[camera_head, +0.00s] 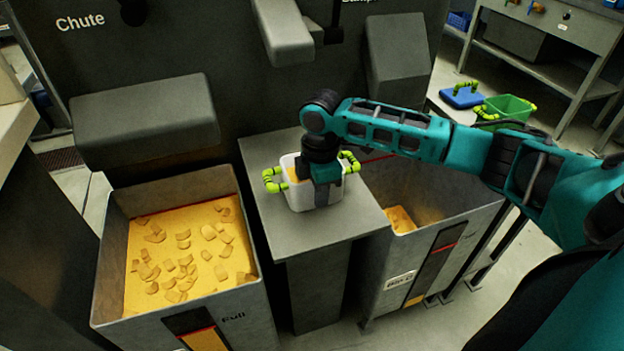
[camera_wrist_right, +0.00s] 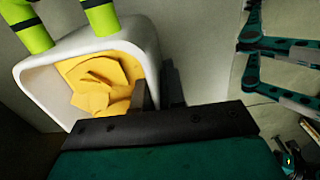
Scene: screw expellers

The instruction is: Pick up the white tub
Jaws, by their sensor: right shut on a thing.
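The white tub (camera_head: 299,194) stands on a grey pedestal between two bins in the head view. It has lime-green handles on its sides and holds yellow pieces. My right gripper (camera_head: 322,185) reaches down over the tub from above and is shut on its near-right wall. In the right wrist view the tub (camera_wrist_right: 148,38) shows its white rim, yellow chips inside and green handles; a gripper finger (camera_wrist_right: 145,97) is at its rim. The gripper hides part of the tub in the head view. My left gripper is not in view.
A large bin (camera_head: 107,265) of yellow chips, marked full, stands left of the pedestal (camera_head: 268,222). Another bin (camera_head: 448,240) with fewer chips stands to the right. Grey chutes (camera_head: 145,120) hang above. A green tub (camera_head: 508,106) and a blue lid (camera_head: 462,97) sit back right.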

